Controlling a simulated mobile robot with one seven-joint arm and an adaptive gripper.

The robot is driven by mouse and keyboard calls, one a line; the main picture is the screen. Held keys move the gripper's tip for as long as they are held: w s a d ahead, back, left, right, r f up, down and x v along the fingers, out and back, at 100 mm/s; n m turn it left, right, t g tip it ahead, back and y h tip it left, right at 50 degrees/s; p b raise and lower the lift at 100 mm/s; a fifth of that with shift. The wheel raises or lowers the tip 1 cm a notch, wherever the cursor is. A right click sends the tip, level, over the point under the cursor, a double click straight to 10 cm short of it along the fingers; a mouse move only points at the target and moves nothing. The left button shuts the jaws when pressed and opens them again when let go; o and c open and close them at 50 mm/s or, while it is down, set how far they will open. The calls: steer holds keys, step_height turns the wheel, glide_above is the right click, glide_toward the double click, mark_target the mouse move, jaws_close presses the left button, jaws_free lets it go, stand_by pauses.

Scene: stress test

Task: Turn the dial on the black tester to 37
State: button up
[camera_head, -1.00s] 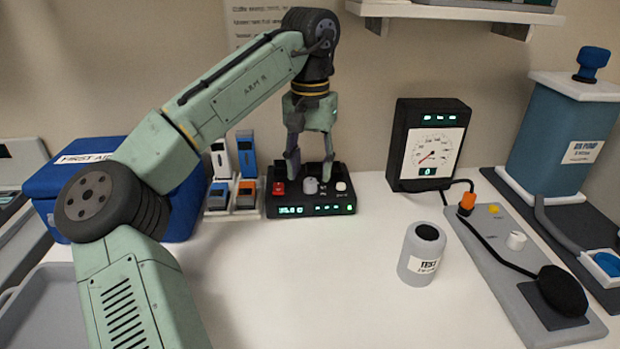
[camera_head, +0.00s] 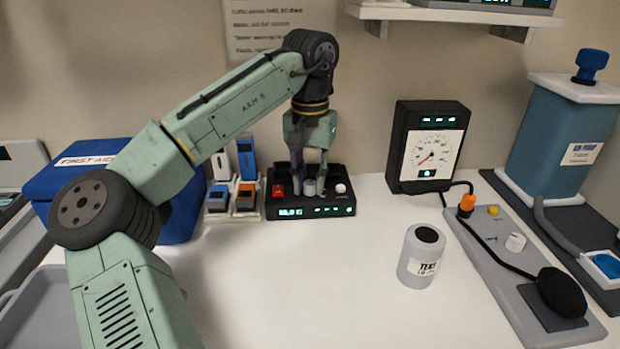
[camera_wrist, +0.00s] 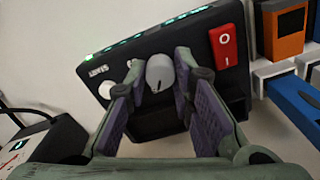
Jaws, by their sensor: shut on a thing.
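The black tester (camera_head: 335,211) stands on the white counter against the back. It has a red rocker switch (camera_wrist: 223,46), a grey dial (camera_wrist: 160,73) in the middle and a white button (camera_wrist: 106,90). Its front display (camera_head: 291,212) is lit, but I cannot read it surely. My gripper (camera_wrist: 159,74) points down over the tester, its fingers on both sides of the dial and shut on it. The dial also shows between the fingertips in the head view (camera_head: 310,187). The dial's pointer and scale cannot be made out.
Blue and orange devices (camera_head: 246,190) stand close left of the tester, beside a blue first aid box (camera_head: 60,185). A black gauge (camera_head: 398,150) stands to the right. A grey jar (camera_head: 410,262) stands on the counter in front. The counter before the tester is clear.

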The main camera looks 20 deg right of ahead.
jaws_close()
steer(key=shift+r+p, duration=0.1)
steer(key=shift+p, duration=0.4)
steer(key=m+p, duration=0.1)
steer(key=p, duration=0.1)
steer(key=m+p, duration=0.1)
steer(key=p, duration=0.1)
steer(key=shift+r+m, duration=0.25)
steer(key=shift+m, duration=0.15)
steer(key=shift+m+p, duration=0.9)
steer(key=shift+p, duration=0.3)
steer(key=shift+f+m+p, duration=0.15)
steer(key=shift+m+p, duration=0.9)
steer(key=shift+m, duration=0.05)
steer(key=shift+f+m, duration=0.15)
steer(key=shift+m, duration=0.95)
